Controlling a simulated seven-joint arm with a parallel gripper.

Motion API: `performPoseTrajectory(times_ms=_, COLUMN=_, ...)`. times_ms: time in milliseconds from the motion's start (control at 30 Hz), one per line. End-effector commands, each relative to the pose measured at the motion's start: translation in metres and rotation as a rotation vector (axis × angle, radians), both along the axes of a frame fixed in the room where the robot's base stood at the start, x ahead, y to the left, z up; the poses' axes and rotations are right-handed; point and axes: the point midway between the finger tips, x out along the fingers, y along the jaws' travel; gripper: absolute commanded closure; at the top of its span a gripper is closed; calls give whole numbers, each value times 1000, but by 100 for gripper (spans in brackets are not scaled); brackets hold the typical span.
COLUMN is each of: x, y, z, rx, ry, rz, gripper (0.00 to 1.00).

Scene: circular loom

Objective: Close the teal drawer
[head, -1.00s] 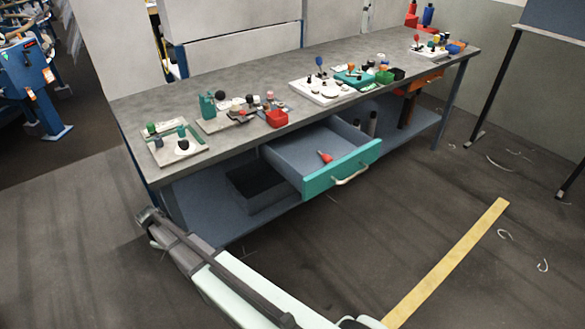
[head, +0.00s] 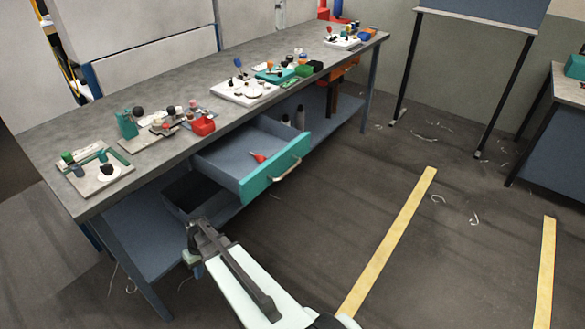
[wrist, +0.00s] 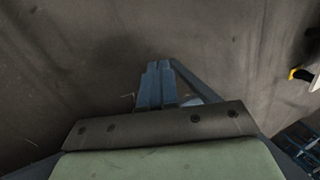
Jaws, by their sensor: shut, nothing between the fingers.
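The teal drawer (head: 275,168) is pulled well out from under the grey workbench. Its teal front carries a pale curved handle (head: 287,171), and a small red object (head: 258,157) lies inside. In the head view my arm reaches up from the bottom, its end low and left of the drawer front, apart from it in the picture. My gripper (wrist: 154,68) shows in the wrist view with its two blue-grey fingers together and nothing between them. The fingertips are not clear in the head view. The drawer is not recognisable in the wrist view.
The workbench (head: 60,134) holds several trays of small parts and a red bin (head: 203,126). A dark open box (head: 187,192) sits below the drawer. Yellow strips (head: 392,237) mark the open floor at right. A black-legged table (head: 400,85) stands beyond.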

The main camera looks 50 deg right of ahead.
Motion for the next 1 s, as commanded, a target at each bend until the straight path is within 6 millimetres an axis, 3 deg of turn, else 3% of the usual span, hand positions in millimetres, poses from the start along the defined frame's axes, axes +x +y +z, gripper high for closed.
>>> performPoseTrajectory(times_ms=33, x=-13, y=-10, z=2, rx=25, ry=4, rz=-54, gripper=100)
performPoseTrajectory(times_ms=300, x=-60, y=-52, z=13, rx=168, ry=13, rz=-324, gripper=100)
performPoseTrajectory(times_ms=800, x=-142, y=-110, z=46, rx=443, ry=-16, rz=-811, gripper=100)
performPoseTrajectory(times_ms=867, x=-146, y=-120, z=53, rx=475, ry=-34, rz=-861, gripper=100)
performPoseTrajectory(times_ms=1000, x=-144, y=-163, z=78, rx=532, ry=-124, rz=-952, gripper=100)
